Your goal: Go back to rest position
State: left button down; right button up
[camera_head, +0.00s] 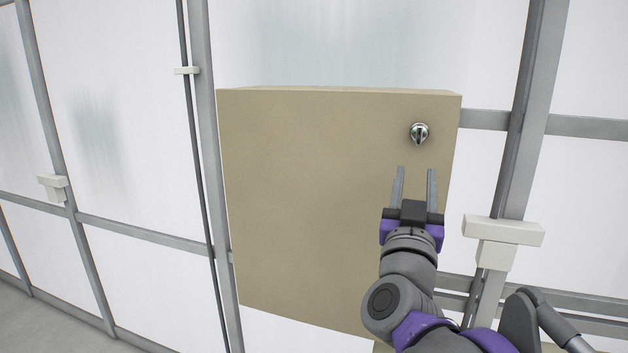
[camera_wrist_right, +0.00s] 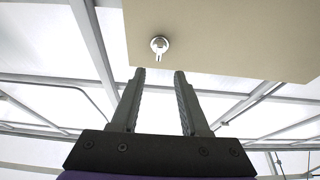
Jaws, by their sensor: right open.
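My right gripper (camera_head: 415,172) is open and empty, its two grey fingers pointing up in the head view. It is in front of a beige cabinet (camera_head: 310,190), below the cabinet's round metal lock or knob (camera_head: 419,132). In the right wrist view, my right gripper (camera_wrist_right: 157,76) shows its fingers apart with nothing between them. The knob (camera_wrist_right: 159,45) is beyond the fingertips, on the beige face (camera_wrist_right: 230,35); a gap shows between them. My left gripper is in neither view.
White wall panels (camera_head: 130,120) with grey metal frames (camera_head: 525,110) stand behind and around the cabinet. A white bracket (camera_head: 503,232) is right of my right gripper. Another small bracket (camera_head: 53,187) is at the far left. Grey floor (camera_head: 45,325) shows at the lower left.

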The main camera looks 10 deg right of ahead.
jog(key=s+a+f+n+g+y, duration=0.15)
jog(key=a+f+n+y, duration=0.35)
jog(key=f, duration=0.8)
jog(key=s+a+f+n+g+y, duration=0.1)
jog(key=a+f+n+g+y, duration=0.15)
jog(key=a+f+y, duration=0.75)
jog(key=s+d+f+g+h, duration=0.1)
jog(key=s+f+g, duration=0.2)
jog(key=f, duration=0.6)
jog(key=s+d+f+m+g+h, duration=0.1)
jog(key=s+d+f+g, duration=0.1)
jog(key=s+f, duration=0.6)
jog(key=s+d+f+g+h, duration=0.1)
jog(key=s+f+g, duration=0.3)
jog(key=f, duration=0.5)
jog(key=shift+s+d+f+g, duration=0.4)
jog(key=shift+s+d, duration=0.35)
jog(key=shift+s, duration=0.45)
jog(key=shift+r+m, duration=0.1)
jog(key=shift+m, duration=0.15)
